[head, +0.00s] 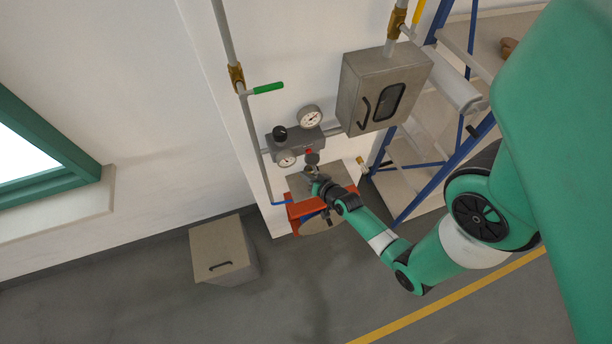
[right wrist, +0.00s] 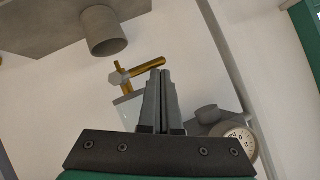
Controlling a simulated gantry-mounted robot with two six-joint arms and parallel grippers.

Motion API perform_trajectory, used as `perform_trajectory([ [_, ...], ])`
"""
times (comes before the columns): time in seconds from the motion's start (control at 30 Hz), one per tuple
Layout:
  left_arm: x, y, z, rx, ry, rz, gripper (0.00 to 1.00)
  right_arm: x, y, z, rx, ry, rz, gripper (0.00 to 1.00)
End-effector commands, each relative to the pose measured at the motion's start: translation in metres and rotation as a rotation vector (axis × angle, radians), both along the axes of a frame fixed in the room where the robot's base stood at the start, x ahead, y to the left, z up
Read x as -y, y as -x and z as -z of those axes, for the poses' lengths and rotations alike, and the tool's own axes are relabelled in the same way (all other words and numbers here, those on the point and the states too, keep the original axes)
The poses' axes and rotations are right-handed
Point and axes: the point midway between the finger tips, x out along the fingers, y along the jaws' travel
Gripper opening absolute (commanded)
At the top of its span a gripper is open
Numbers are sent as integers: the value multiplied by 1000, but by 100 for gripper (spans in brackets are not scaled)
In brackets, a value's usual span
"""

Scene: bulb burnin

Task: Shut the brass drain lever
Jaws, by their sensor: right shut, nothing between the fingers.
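The brass drain lever (right wrist: 149,65) shows in the right wrist view as a short brass bar. It runs from a hexagonal grey nut on a brass fitting at its left, tilted slightly up to the right. My right gripper (right wrist: 161,72) is shut and empty. Its fingertips appear close to the lever's right end; I cannot tell whether they touch. In the head view, my right gripper (head: 313,177) is just below the grey gauge block, above the red stand, and the lever is too small to make out clearly. My left gripper is not in view.
The grey gauge block (head: 295,140) carries two dials and a black knob. A pipe with a green-handled valve (head: 268,88) runs at its left. A grey cabinet (head: 375,90) hangs at its upper right. A red stand (head: 294,218) is below. A blue ladder (head: 402,188) stands right.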

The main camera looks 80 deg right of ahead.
Motion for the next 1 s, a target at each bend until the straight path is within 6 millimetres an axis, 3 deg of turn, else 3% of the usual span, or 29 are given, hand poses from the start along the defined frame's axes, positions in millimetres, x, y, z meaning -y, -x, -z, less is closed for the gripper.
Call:
perform_trajectory([
  [0.23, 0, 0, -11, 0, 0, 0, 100, -1, 0, -10, 0, 0, 0, 0],
  [0.47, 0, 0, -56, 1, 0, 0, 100, -9, 3, -53, -2, -2, -4, 0],
  [0.7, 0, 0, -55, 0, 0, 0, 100, -55, 24, -74, -2, 0, -9, 0],
  [1.0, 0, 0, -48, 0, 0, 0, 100, -80, 37, -94, 0, 1, -3, 0],
])
